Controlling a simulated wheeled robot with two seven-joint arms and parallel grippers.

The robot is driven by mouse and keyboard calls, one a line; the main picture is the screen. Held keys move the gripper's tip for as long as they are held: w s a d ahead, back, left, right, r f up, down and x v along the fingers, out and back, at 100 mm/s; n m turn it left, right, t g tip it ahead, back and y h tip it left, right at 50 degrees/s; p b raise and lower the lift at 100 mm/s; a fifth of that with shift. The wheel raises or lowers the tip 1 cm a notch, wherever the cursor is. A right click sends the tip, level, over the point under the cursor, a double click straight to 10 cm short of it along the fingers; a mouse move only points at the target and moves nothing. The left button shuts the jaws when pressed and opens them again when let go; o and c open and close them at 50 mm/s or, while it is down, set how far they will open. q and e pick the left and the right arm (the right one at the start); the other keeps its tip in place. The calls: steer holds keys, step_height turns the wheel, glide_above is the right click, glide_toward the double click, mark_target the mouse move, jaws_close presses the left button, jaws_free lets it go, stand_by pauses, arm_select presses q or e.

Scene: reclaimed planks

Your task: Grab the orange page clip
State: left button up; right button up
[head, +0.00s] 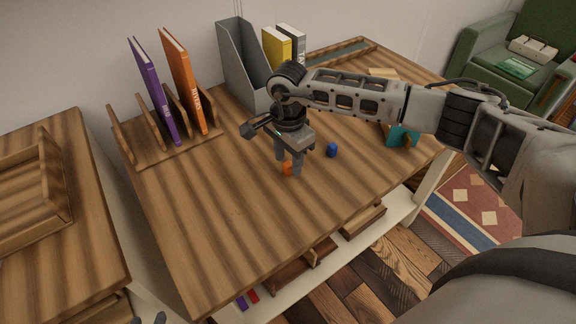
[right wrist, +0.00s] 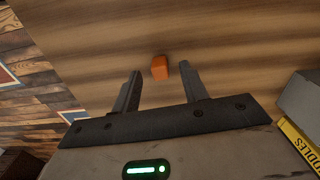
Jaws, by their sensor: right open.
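The orange page clip (head: 287,169) is a small block on the wooden desk top, partly hidden by a finger of my right gripper in the head view. My right gripper (head: 289,166) points down over it with its fingers apart. In the right wrist view the orange clip (right wrist: 159,68) lies between the lines of the two fingers, level with or just beyond the fingertips (right wrist: 160,72). No contact with either finger shows. Of my left gripper (head: 149,319) only a dark bit shows at the bottom edge, so its fingers cannot be judged.
A small blue object (head: 332,150) stands just right of my right gripper. A teal object (head: 403,135) sits near the desk's right edge. A wooden rack (head: 168,147) with purple and orange books and a grey file holder (head: 240,62) stand behind. The desk's front left is clear.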

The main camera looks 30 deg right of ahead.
step_height(320, 180, down, 2)
steer(key=shift+f, duration=0.1)
jaws_close()
